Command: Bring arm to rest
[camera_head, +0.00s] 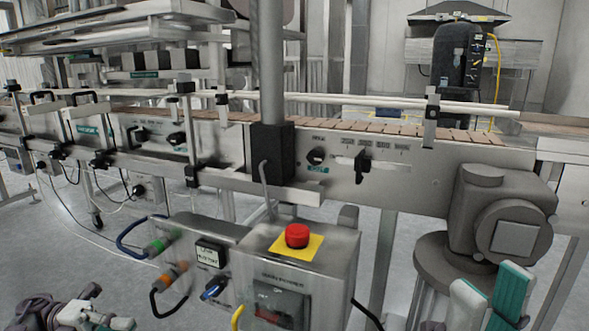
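My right gripper (490,290) shows at the bottom right edge. Its two fingers with teal pads stand apart with a gap between them, and I see nothing held there. It is in front of the grey motor housing of the conveyor, and its lower part is cut off by the frame. My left gripper (85,314) shows at the bottom left edge as dark and light grey linkage parts. It is mostly cut off, over the grey floor, and its fingertips cannot be made out.
A control box with a red emergency button (297,235) on a yellow plate stands between the grippers. The conveyor (400,165) with its knobs and rails runs across behind. The grey motor (500,215) is close to my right gripper. Cables hang at the left.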

